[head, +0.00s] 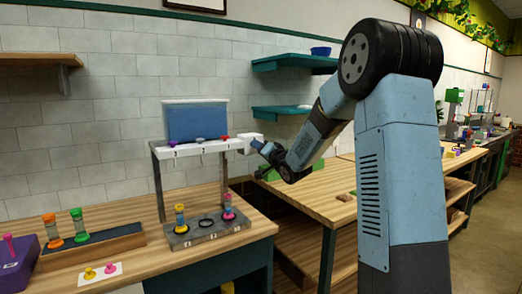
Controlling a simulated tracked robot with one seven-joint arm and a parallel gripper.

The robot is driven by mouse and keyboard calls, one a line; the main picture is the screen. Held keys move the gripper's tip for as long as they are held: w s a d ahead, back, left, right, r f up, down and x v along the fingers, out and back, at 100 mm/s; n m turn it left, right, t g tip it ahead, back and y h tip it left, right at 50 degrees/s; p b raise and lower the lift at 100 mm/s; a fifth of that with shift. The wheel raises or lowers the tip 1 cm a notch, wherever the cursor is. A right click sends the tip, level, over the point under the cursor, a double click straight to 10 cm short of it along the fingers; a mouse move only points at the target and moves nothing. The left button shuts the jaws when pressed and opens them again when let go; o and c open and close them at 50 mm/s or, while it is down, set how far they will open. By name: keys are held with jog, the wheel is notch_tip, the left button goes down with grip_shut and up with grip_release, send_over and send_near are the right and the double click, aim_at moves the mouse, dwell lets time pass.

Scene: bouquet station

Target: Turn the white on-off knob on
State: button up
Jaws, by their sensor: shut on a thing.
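A white box (246,144) sits at the right end of the white dispenser rail (190,149), above the left workbench. My gripper (259,146) is at the right side of this box, reaching in from the right. Its fingers are small in the picture and shut at the place of the white on-off knob. The knob itself is too small and too covered by the fingers to make out, so I cannot tell which way it is turned.
Below the rail, a grey tray (208,238) holds a yellow-purple and a pink-yellow tube. A blue tank (196,121) stands above the rail. A wooden rack (95,250) and a purple block (15,265) are at left. Teal shelves (285,112) hang behind my arm.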

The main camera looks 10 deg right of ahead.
jog(key=shift+d+f, duration=0.1)
jog(key=shift+d, duration=0.15)
jog(key=o, duration=0.8)
jog(key=shift+c, duration=0.2)
jog(key=shift+o, duration=1.4)
jog(key=shift+a, duration=0.1)
jog(key=v, duration=1.3)
jog(key=shift+s, duration=0.35)
